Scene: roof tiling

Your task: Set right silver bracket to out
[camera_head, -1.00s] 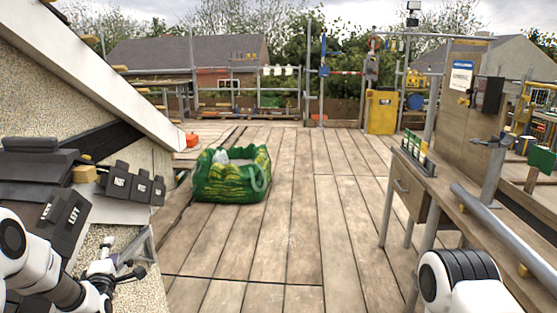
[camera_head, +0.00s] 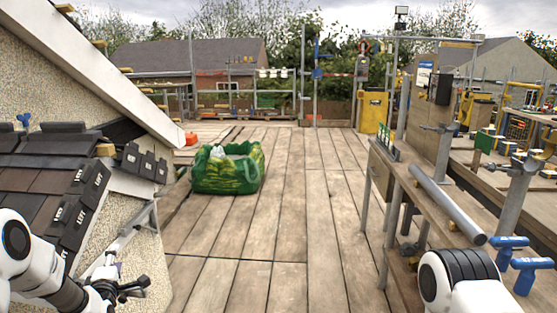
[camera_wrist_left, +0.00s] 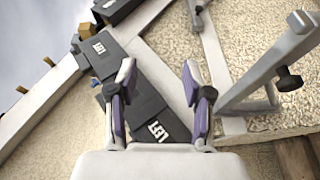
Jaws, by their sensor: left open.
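A silver bracket (camera_head: 128,232) made of thin metal bars stands against the pebbledash wall at the lower left of the head view. In the left wrist view a silver bracket (camera_wrist_left: 262,72) with a dark knob is at the right, to the right of the fingers. My left gripper (camera_wrist_left: 158,75) is open, with nothing held between its fingers. In the head view my left gripper (camera_head: 138,288) is low, just below the bracket and apart from the tiles. Whether a finger touches the bracket cannot be told. My right gripper is out of view.
Dark marked tiles (camera_head: 68,217) lie on the roof slope at left. A green bag (camera_head: 227,172) stands on the plank deck (camera_head: 285,215). A workbench (camera_head: 452,210) with a metal pipe (camera_head: 447,204) and blue-handled tools (camera_head: 531,272) is at right. The middle deck is clear.

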